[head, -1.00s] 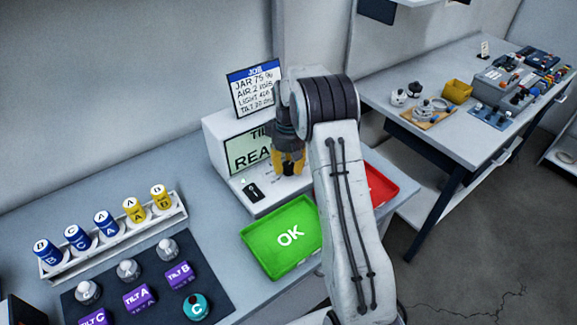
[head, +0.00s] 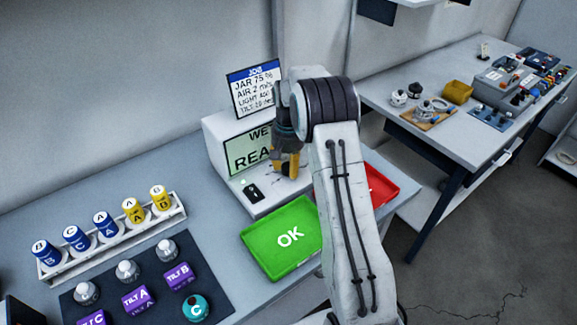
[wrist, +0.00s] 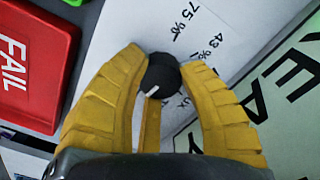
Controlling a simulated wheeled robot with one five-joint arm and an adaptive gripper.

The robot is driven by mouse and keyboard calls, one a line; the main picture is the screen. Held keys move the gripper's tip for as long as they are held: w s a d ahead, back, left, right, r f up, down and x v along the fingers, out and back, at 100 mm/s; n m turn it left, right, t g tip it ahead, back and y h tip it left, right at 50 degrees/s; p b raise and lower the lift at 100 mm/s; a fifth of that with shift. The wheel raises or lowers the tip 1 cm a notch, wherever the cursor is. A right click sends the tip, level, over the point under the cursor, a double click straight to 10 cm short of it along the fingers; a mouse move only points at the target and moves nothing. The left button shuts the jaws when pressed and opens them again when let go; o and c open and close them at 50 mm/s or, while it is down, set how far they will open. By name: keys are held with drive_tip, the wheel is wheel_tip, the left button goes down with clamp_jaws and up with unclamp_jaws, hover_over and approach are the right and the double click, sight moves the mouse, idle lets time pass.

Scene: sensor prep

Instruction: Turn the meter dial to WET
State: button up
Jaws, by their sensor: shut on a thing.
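The white meter (head: 222,132) stands on the bench, and its green screen (head: 243,155) reads "WE…" above "REA…", the rest hidden behind my arm. In the wrist view, the black dial (wrist: 160,76) with a white pointer mark sits between my yellow fingers. My gripper (head: 286,167) is shut on the dial at the meter's base, and it fills the lower wrist view (wrist: 158,80). In the head view the dial is hidden behind my gripper. Printed marks such as "75 %" and "43 %" show beside the dial in the wrist view.
A green OK tray (head: 265,243) lies in front of the meter, with a red tray (head: 382,186), marked FAIL in the wrist view (wrist: 62,62), to its right. A rack (head: 150,226) of blue and yellow jars and a dark mat (head: 215,272) lie left. A job card (head: 256,92) stands behind.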

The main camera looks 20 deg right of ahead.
sight(289, 166)
drive_tip(key=shift+s+f, duration=0.1)
drive_tip(key=shift+f, duration=0.05)
drive_tip(key=o, duration=1.2)
drive_tip(key=shift+r, duration=0.25)
wheel_tip(289, 166, up, 12)
drive_tip(key=shift+f, duration=0.15)
idle(0.4)
